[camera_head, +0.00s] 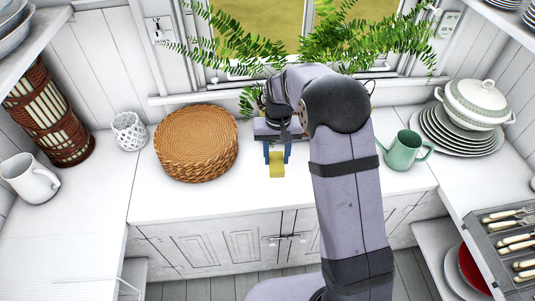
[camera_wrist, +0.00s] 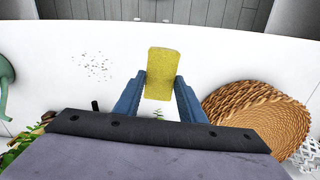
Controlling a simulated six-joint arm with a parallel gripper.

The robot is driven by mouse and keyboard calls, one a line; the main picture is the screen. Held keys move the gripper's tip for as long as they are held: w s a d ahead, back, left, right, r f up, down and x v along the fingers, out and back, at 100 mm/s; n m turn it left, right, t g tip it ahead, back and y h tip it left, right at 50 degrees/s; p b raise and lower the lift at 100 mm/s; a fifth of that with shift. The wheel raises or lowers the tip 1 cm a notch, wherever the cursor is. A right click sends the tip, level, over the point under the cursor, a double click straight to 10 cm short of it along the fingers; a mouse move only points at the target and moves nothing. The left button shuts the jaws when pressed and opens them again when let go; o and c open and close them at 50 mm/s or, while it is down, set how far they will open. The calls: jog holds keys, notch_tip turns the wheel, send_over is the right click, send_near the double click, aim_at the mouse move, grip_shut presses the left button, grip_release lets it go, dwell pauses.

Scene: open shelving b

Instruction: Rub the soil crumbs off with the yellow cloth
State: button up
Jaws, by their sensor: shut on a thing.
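My gripper (camera_head: 277,155) is over the white counter (camera_head: 205,200) with its blue fingers pointing down. It is shut on the yellow cloth (camera_head: 277,170), a small block-like piece that also shows between the fingertips in the wrist view (camera_wrist: 160,72). I cannot tell whether the cloth touches the counter. The soil crumbs (camera_wrist: 92,67) are a loose patch of dark specks on the counter, left of the cloth in the wrist view and apart from it. In the head view I cannot make them out; my arm covers part of the counter there.
A round wicker basket (camera_head: 197,143) stands left of my gripper, with a white lattice cup (camera_head: 129,132) beyond it. A green jug (camera_head: 405,150) and a plate stack (camera_head: 455,132) stand at right. Fern fronds (camera_head: 350,38) hang behind. The counter's front strip is clear.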

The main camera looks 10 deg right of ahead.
jog(key=w+d+f+p, duration=0.1)
jog(key=d+p, duration=0.3)
jog(key=d, duration=0.5)
jog(key=shift+w+d+f+n, duration=0.3)
jog(key=shift+w+f+n, duration=0.1)
jog(key=shift+f, duration=0.45)
jog(key=shift+f, duration=0.1)
